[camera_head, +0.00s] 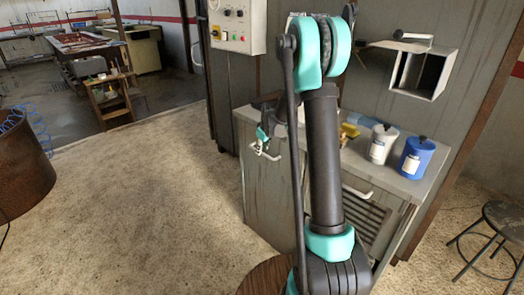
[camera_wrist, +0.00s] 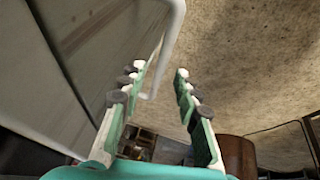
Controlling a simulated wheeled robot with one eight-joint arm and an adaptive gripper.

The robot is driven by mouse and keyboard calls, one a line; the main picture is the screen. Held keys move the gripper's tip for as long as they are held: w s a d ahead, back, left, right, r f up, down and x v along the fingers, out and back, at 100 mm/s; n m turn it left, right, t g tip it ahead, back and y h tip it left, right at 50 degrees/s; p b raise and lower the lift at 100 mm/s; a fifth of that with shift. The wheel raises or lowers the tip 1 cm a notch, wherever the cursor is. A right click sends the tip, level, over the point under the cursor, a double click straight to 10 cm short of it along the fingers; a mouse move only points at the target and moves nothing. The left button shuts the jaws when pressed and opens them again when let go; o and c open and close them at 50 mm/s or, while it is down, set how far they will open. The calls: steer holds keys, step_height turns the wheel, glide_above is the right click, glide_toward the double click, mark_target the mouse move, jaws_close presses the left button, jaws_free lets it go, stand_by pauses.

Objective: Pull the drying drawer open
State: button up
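A grey cabinet (camera_head: 268,195) stands in the middle of the head view. A white bar handle (camera_head: 264,153) sits on its left face near the top. A second white handle (camera_head: 357,193) is on its front, above a slatted panel (camera_head: 365,218). The pictures do not settle which of them is the drying drawer. My gripper (camera_head: 263,135) is at the left handle. In the wrist view, my gripper (camera_wrist: 160,73) has its green fingers apart. A white handle (camera_wrist: 172,45) runs beside the left finger, its bent end showing in the gap. Contact cannot be told.
A white jar (camera_head: 381,145) and a blue jar (camera_head: 415,157) stand on the cabinet top. An open grey box (camera_head: 421,72) is on the wall behind. A stool (camera_head: 500,222) stands at right and a rusty drum (camera_head: 22,170) at left. The floor left of the cabinet is clear.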

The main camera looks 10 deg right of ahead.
steer(key=shift+x, duration=0.9)
jaws_close()
